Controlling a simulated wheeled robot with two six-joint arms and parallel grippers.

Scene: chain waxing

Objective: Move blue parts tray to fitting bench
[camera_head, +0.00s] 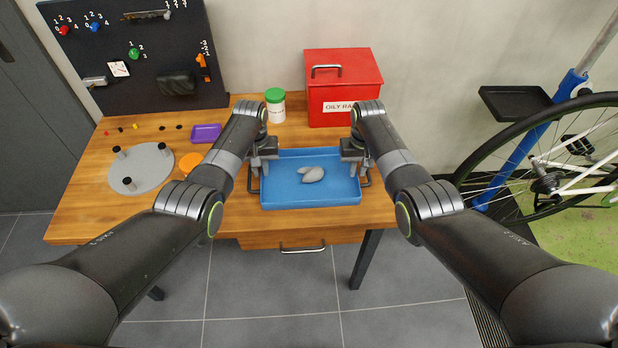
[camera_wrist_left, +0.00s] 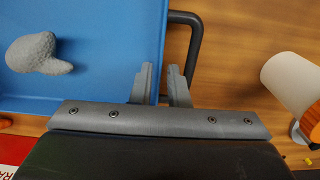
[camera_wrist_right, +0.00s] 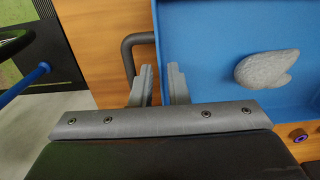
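The blue parts tray (camera_head: 310,200) is level at the front right of the wooden bench; I cannot tell if its base touches the top. A grey lump-shaped part (camera_head: 312,174) lies in it. My left gripper (camera_head: 263,160) is at the tray's left side; in the left wrist view its narrowly spaced fingers (camera_wrist_left: 160,82) straddle the wall beside the dark handle (camera_wrist_left: 194,45). The contact faces are hidden.
A red oily-rag bin (camera_head: 342,90) and a green-lidded white jar (camera_head: 275,106) stand behind the tray. A purple dish (camera_head: 205,133), orange round item (camera_head: 190,162) and grey disc with black posts (camera_head: 142,168) are to the left. A bicycle wheel (camera_head: 560,150) is at the right.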

